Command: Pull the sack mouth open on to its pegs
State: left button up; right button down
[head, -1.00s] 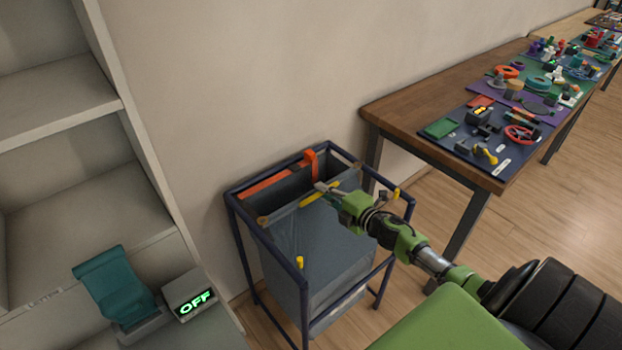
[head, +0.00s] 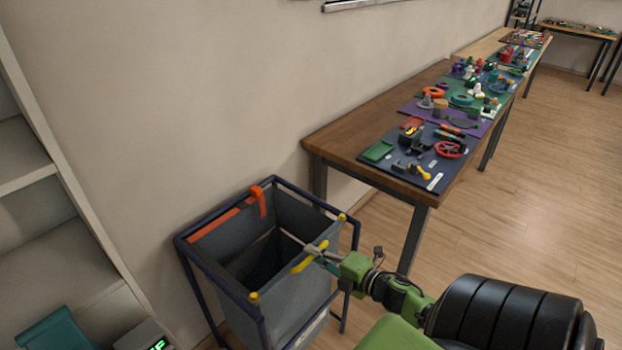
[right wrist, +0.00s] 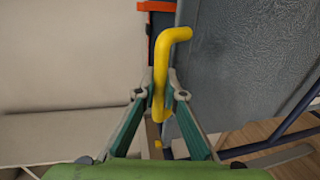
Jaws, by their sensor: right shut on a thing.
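The grey-blue sack (head: 240,239) hangs in a dark blue frame, its mouth wide open. It also shows in the right wrist view (right wrist: 240,60). My right gripper (head: 316,249) is shut on the yellow handle (head: 302,264) at the mouth's front edge. In the right wrist view the bent handle (right wrist: 160,70) stands between the green fingers. Two yellow pegs show, one at the right corner (head: 342,217) and one at the front corner (head: 253,297). The mouth's front edge lies close to the line between them. I cannot tell whether it is hooked over them. My left gripper is out of view.
An orange strip (head: 226,219) runs along the frame's back rail, close to the wall. A wooden table (head: 345,141) with mats and small parts stands to the right. Shelves (head: 40,220) stand at the left. The floor at the right is clear.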

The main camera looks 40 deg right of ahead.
jog(key=shift+s+f, duration=0.15)
jog(key=c, duration=2.1)
grip_release()
jog(key=shift+s, duration=0.2)
jog(key=v, duration=1.2)
